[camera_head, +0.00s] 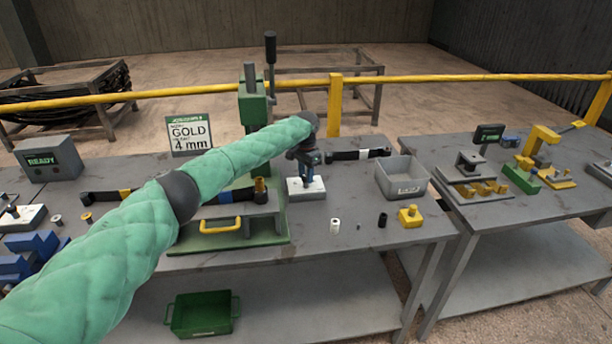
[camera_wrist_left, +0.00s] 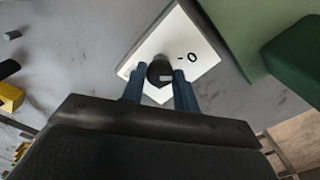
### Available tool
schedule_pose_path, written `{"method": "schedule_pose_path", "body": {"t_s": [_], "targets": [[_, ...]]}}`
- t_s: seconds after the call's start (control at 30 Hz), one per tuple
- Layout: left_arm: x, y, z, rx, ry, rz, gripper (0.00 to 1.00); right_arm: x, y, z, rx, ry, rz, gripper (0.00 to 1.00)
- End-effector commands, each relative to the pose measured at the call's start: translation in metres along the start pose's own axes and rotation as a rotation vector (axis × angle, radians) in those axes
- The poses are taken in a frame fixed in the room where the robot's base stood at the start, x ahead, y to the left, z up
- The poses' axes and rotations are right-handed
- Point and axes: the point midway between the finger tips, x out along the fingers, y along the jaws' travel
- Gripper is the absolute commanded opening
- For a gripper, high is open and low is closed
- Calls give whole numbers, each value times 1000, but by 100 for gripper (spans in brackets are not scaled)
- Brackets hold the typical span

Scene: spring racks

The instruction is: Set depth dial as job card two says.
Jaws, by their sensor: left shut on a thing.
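The job card (camera_head: 189,135) stands at the back of the table and reads "GOLD" and "4 mm". The depth dial is a dark knob (camera_wrist_left: 160,70) on a white plate (camera_wrist_left: 206,55); the plate also shows in the head view (camera_head: 306,190). In the left wrist view a "0" and a short dash are on the plate beside the knob. My left gripper (camera_wrist_left: 160,84) points down over the plate, its blue fingers shut on the knob. In the head view the gripper (camera_head: 308,178) hides most of the knob. My right gripper is not in view.
A green press (camera_head: 254,108) stands left of the dial. A grey bin (camera_head: 402,178), a white cylinder (camera_head: 335,226), a black cylinder (camera_head: 382,220) and a yellow block (camera_head: 410,216) are to the right. A grey box (camera_head: 48,158) reads "READY". A green crate (camera_head: 203,314) sits on the lower shelf.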

Motion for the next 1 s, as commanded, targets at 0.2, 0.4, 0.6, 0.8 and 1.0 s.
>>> {"method": "schedule_pose_path", "body": {"t_s": [0.2,0.4,0.6,0.8,1.0], "targets": [[1,0,-1,170,4,1,7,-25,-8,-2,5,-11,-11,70],[0,0,-1,351,4,-1,7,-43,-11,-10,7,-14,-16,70],[-1,-1,-1,516,4,-2,7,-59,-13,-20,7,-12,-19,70],[-1,-1,-1,643,3,-2,7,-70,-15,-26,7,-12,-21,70],[-2,-1,-1,722,3,-3,7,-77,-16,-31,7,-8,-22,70]]}}
